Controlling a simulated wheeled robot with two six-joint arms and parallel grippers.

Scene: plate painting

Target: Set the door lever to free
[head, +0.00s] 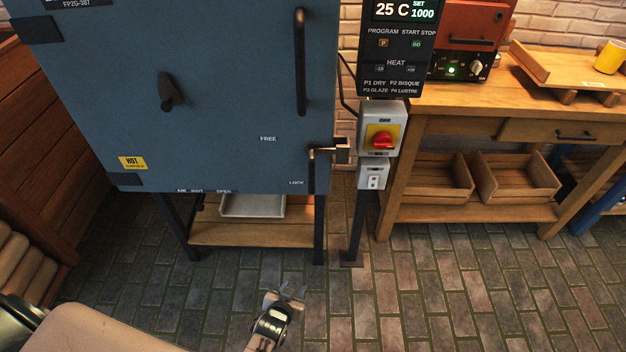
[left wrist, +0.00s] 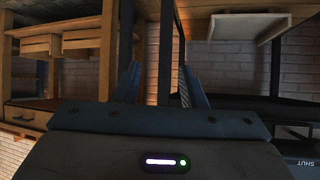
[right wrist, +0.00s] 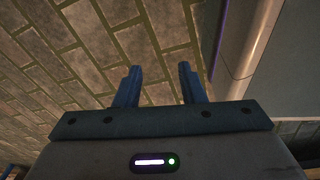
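The lever's exact setting is too small to tell. My left gripper (head: 285,296) is open and empty, well below the lever in the head view, over the brick floor. Its parted fingers show in the left wrist view (left wrist: 160,88). My right gripper (right wrist: 158,86) is open and empty over the floor, outside the head view.
A control panel (head: 396,50) and a switch box with a red knob (head: 382,141) stand right of the door. A wooden workbench (head: 480,98) is at the right. The kiln's lower shelf (head: 245,233) holds a grey tray (head: 252,206). The floor in front is clear.

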